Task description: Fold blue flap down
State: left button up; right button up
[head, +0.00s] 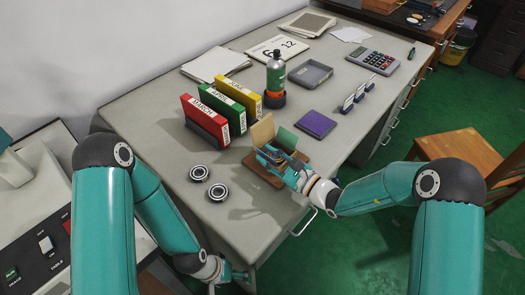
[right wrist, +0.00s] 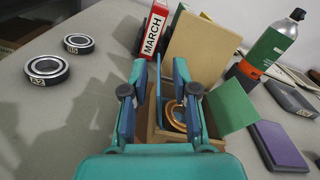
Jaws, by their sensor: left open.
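A brown box (head: 258,171) stands near the front edge of the desk. Its blue flap (right wrist: 158,88) stands upright, seen nearly edge-on in the right wrist view. A tan flap (head: 262,131) and a green flap (head: 286,139) are also raised. My right gripper (head: 274,154) is over the box. In the right wrist view its fingers (right wrist: 160,72) are apart, with the blue flap between them and gaps visible. A copper-coloured ring (right wrist: 177,116) lies inside the box. My left gripper (head: 240,276) is open and empty, low beside the desk's front edge.
Two bearing rings (head: 199,173) (head: 218,192) lie on the desk left of the box. Red, green and yellow binders (head: 205,120) stand behind it. A spray bottle (head: 276,75) and a purple notebook (head: 316,124) are farther back and right. The desk's front left is clear.

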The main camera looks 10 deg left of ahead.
jog(key=shift+x, duration=0.85)
jog(key=shift+c, duration=0.3)
grip_shut()
jog(key=shift+a, duration=0.1)
jog(key=shift+w, duration=0.1)
jog(key=shift+w+d+r+m, duration=0.1)
jog(key=shift+w+d+m, duration=0.15)
jog(key=shift+m, duration=0.4)
jog(key=shift+w+d+m, duration=0.2)
jog(key=shift+m, duration=0.45)
jog(key=shift+w+d+m+b, duration=0.1)
jog(key=shift+w+d+m, duration=0.15)
jog(key=shift+m, duration=0.5)
jog(key=shift+w+d+m+b, duration=0.1)
jog(key=shift+w+m, duration=0.15)
jog(key=shift+m, duration=0.45)
jog(key=shift+w+d+m+b, duration=0.1)
jog(key=shift+w+d+m, duration=0.15)
jog(key=shift+m, duration=0.5)
